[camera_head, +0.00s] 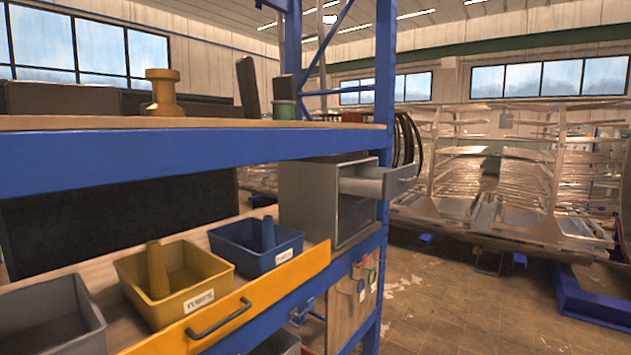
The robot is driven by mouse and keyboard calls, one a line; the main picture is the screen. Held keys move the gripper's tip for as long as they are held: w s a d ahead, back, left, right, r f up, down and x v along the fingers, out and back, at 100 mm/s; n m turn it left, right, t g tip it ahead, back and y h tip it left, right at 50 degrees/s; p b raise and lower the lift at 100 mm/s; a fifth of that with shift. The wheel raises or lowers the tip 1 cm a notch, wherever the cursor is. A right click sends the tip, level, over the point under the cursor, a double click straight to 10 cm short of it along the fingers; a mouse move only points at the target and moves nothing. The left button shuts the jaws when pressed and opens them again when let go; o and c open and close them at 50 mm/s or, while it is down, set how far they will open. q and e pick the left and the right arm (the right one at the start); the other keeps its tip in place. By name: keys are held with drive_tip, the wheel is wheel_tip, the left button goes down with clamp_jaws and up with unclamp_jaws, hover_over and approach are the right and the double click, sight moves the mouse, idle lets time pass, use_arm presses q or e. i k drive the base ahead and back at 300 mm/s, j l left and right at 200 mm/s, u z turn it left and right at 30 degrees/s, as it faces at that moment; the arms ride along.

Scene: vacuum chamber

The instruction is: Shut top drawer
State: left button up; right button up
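A small grey drawer cabinet (309,205) stands on the shelf at its right end, just left of the blue upright. Its top drawer (375,186) is pulled out and sticks out to the right, past the upright. The drawer's front panel (402,180) stands well clear of the cabinet. The drawer's contents cannot be seen. Neither of my grippers is in view, and nothing touches the drawer.
A blue rack beam (180,160) crosses above the bins. A yellow tray front with a handle (218,318) juts out below. Yellow (200,270), blue (235,262) and grey (50,320) bins stand behind it. Floor (440,300) right of the rack is open.

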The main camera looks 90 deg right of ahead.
sight(384, 184)
drive_tip(key=z, duration=3.35)
drive_tip(key=i+l+u, duration=0.2)
drive_tip(key=i+l, duration=0.15)
drive_tip(key=i+l+u, duration=0.4)
drive_tip(key=i+l, duration=0.15)
drive_tip(key=l, duration=0.3)
drive_tip(key=i+l+u, duration=0.15)
drive_tip(key=l, duration=0.35)
drive_tip(key=i, duration=0.1)
